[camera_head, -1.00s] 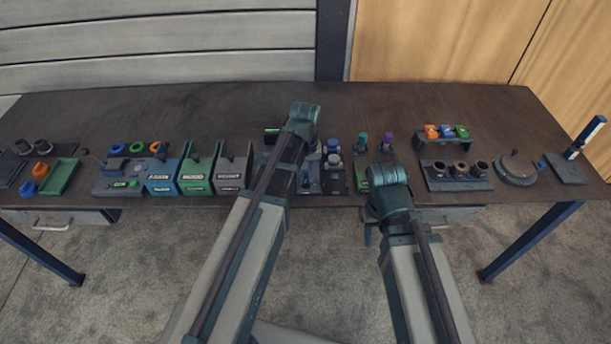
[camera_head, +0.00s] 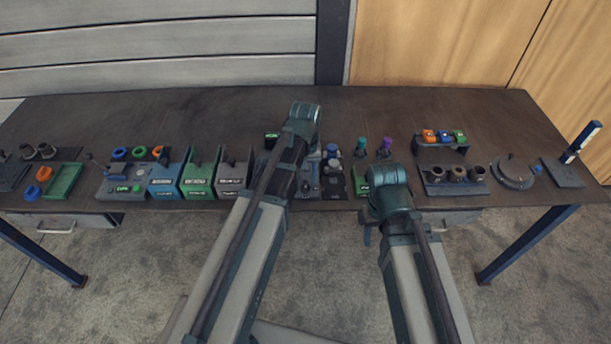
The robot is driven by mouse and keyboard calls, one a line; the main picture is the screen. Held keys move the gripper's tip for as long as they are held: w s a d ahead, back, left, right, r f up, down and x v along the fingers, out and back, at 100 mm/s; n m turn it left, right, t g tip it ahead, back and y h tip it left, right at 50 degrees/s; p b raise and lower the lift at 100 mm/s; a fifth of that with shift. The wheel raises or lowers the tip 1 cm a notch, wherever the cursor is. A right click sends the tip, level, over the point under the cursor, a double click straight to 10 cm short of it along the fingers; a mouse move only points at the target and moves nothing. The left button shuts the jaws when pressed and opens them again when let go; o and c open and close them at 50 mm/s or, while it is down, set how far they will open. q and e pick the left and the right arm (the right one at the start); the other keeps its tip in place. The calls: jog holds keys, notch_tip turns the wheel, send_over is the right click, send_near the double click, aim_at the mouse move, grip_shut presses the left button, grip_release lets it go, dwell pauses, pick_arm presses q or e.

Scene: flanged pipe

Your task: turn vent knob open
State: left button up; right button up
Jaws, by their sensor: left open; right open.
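Near the table's front middle is a dark panel (camera_head: 333,186) with a blue round knob (camera_head: 333,150) on a grey fitting. My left arm partly covers its left side. I cannot tell for sure whether this is the vent knob. My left gripper (camera_head: 303,116) is at the far end of the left arm, just left of this panel. My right gripper (camera_head: 388,182) is lower, right of the panel at the table's front edge. The fingers of both are mostly hidden by my arms, and nothing held shows. Both are apart from the blue knob, as far as I can see.
Blue, green and grey bins (camera_head: 198,180) stand left of my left arm. A green tray (camera_head: 63,181) lies farther left. A rack of coloured blocks (camera_head: 441,141) and a block of dark cups (camera_head: 455,185) stand right. The back of the table (camera_head: 215,112) is clear.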

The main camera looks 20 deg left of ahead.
aim_at(306, 184)
pick_arm(q)
notch_tip(306, 184, up, 12)
jog(key=p, duration=1)
jog(key=shift+f+p, duration=0.2)
jog(key=shift+p, duration=0.15)
jog(key=s+d+f+m+b, duration=0.1)
jog(key=s+d+m, duration=0.2)
jog(key=s+d, duration=0.2)
jog(key=s+d+f+m+y+b, duration=0.1)
jog(key=s+d+m, duration=0.3)
jog(key=s, duration=0.5)
jog(key=shift+s+d+f+b, duration=0.35)
jog(key=shift+d+f+b, duration=0.4)
jog(key=shift+d+b, duration=0.1)
